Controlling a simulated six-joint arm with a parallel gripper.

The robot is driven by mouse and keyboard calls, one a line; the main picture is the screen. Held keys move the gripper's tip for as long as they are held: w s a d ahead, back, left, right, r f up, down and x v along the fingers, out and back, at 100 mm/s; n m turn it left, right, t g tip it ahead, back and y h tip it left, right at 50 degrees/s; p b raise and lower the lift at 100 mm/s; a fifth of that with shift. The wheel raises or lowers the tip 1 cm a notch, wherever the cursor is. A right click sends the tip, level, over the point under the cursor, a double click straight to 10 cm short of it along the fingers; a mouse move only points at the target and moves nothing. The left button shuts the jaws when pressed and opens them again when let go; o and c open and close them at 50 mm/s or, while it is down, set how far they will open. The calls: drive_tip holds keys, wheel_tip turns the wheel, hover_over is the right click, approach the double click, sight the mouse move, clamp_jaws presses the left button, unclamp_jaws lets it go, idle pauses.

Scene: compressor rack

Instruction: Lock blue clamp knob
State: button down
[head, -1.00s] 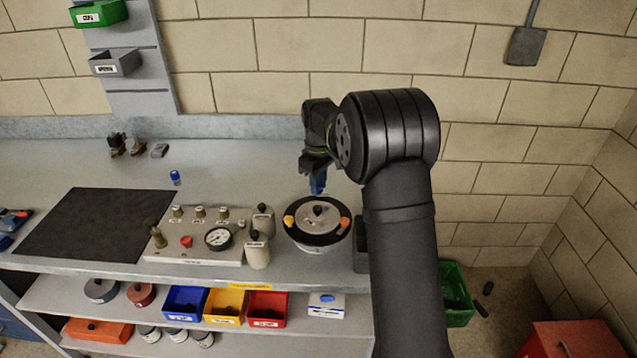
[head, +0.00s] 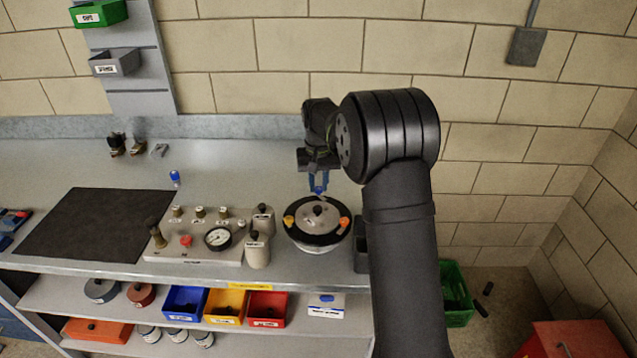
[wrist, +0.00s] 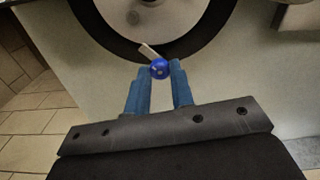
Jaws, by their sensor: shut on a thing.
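The blue clamp knob (wrist: 159,69) is a small round blue ball at the rim of a round vessel. My gripper (wrist: 160,77) has blue fingers, with the knob between their tips. A short pale tab (wrist: 149,50) lies beside the knob, over the black ring (wrist: 102,45). In the head view my gripper (head: 319,188) points down at the back edge of the vessel (head: 317,248). There the knob is hard to tell from the blue fingers. A yellow knob (head: 289,221) and an orange knob (head: 344,222) sit on the vessel's left and right rim.
A panel with a gauge (head: 217,238) and two pale bottles (head: 257,250) stand left of the vessel. A dark box (head: 360,245) is close on its right. A black mat (head: 95,225) lies farther left. The bench behind the panel is mostly clear.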

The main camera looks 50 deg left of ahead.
sight(319, 188)
drive_tip(key=m, duration=0.4)
drive_tip(key=shift+m, duration=2.2)
drive_tip(key=c, duration=1.3)
unclamp_jaws()
drive_tip(key=shift+o, duration=0.2)
drive_tip(key=shift+r, duration=0.1)
wheel_tip(319, 188, up, 17)
drive_tip(key=shift+r, duration=0.15)
